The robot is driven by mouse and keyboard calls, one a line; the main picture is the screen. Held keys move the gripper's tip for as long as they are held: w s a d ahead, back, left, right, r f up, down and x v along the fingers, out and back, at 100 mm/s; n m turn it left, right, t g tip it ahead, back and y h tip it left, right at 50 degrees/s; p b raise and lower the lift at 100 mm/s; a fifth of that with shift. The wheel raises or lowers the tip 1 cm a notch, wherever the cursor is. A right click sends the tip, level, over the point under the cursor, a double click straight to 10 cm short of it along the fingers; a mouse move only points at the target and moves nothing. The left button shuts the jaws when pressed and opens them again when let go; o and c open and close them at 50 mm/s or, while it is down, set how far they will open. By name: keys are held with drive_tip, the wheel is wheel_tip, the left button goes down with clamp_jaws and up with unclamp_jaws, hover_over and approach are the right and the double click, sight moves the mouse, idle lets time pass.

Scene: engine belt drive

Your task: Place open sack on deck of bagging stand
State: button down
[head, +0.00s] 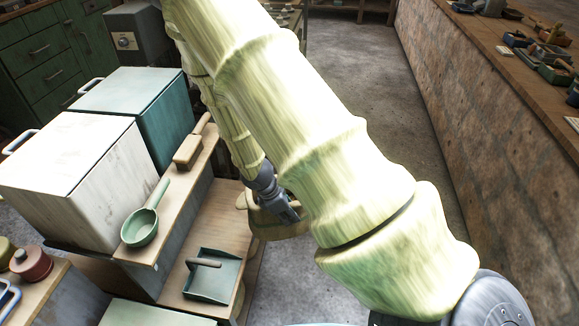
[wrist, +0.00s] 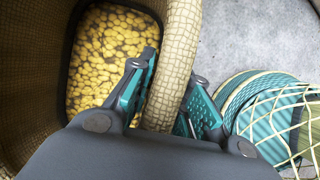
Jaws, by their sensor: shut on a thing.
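My gripper (head: 283,205) is shut on the rim of the open sack (head: 278,228), which is tan and woven. In the wrist view, the finger pads of my gripper (wrist: 173,78) sit on either side of the thick rolled rim of the sack (wrist: 180,55). Yellow, grain-like pieces show inside it. In the head view the sack is at the right edge of a wooden stand (head: 232,205), which seems to be the bagging stand. My arm hides part of the sack. I cannot tell whether its base touches the deck.
A green scoop (head: 142,228), a brush (head: 188,152) and a dustpan (head: 212,275) lie on the stand. A white bin (head: 75,165) and a teal bin (head: 140,105) stand left. A netted teal object (wrist: 270,105) is right of the sack. Concrete floor (head: 360,90) is clear behind.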

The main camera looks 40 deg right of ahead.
drive_tip(key=w+a+b, duration=0.1)
drive_tip(key=w+a, duration=1)
drive_tip(key=w, duration=0.2)
wheel_tip(320, 180, down, 7)
drive_tip(key=b, duration=0.1)
drive_tip(key=shift+a+b, duration=0.2)
drive_tip(key=shift+b, duration=0.1)
drive_tip(key=c, duration=1.3)
unclamp_jaws()
drive_tip(key=shift+s, duration=0.15)
drive_tip(key=shift+c, duration=0.2)
drive_tip(key=p+v, duration=0.2)
drive_tip(key=v, duration=1)
